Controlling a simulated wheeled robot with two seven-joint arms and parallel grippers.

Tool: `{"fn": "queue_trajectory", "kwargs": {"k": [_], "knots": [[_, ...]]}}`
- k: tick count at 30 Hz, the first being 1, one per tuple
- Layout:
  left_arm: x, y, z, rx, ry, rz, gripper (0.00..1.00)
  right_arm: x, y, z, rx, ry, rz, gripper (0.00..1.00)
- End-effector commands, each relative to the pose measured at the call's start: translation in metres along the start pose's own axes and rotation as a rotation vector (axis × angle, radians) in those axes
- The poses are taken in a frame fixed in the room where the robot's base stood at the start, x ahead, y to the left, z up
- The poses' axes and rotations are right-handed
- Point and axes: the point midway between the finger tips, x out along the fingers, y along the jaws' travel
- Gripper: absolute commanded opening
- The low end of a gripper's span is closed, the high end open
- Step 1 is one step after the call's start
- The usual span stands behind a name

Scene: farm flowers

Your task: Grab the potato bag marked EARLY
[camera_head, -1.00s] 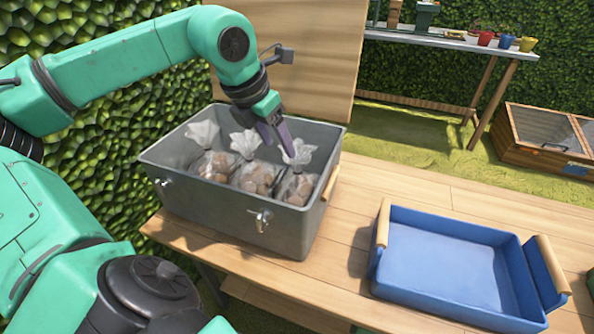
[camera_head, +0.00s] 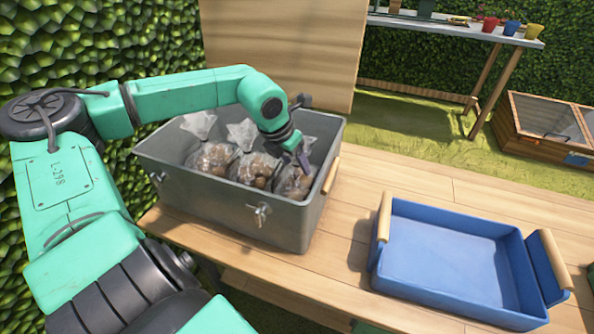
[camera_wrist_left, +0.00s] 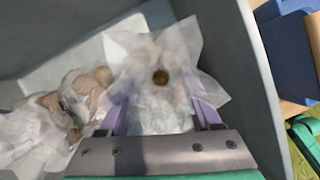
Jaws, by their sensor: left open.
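Several clear bags of potatoes stand in a row inside a grey metal bin (camera_head: 210,202). The left bag (camera_head: 212,160), the middle bag (camera_head: 255,170) and the right bag (camera_head: 292,183) show in the head view. No EARLY marking is readable on any of them. My left gripper (camera_head: 304,160) is inside the bin at the right bag. In the left wrist view my open left gripper (camera_wrist_left: 160,110) has its purple fingers on either side of the gathered top of the right bag (camera_wrist_left: 155,70). Other bags (camera_wrist_left: 85,90) lie to the left there. My right gripper is not in view.
A blue tray (camera_head: 400,262) with wooden handles stands empty on the wooden table (camera_head: 345,215), right of the bin. Table boards between them are clear. A wooden panel (camera_head: 285,60) stands behind the bin. A bench (camera_head: 450,28) with coloured pots is further back.

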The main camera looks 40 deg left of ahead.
Motion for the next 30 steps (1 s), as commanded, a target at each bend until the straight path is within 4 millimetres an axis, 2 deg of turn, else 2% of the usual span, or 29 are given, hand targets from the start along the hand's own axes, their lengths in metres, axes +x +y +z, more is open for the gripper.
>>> {"fn": "queue_trajectory", "kwargs": {"k": [3,7,8,12,13,30], "knots": [[0.0036,-0.0001,-0.0002,0.0,0.0,0.0,0.65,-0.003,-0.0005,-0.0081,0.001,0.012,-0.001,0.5],[0.003,-0.0001,0.0001,0.0,-0.001,0.0,0.65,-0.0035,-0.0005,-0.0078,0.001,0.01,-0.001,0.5],[0.0029,-0.0001,0.0001,0.0,-0.001,0.0,0.61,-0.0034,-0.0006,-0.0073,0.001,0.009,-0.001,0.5],[0.0028,-0.0001,0.0001,0.0,-0.001,0.0,0.07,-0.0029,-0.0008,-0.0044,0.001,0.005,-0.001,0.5],[0.0028,-0.0001,0.0001,0.0,-0.001,0.0,0.0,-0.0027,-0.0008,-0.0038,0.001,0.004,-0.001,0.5],[0.0021,-0.0001,0.0008,0.001,-0.002,0.0,0.0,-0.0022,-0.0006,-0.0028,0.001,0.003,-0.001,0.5]]}}
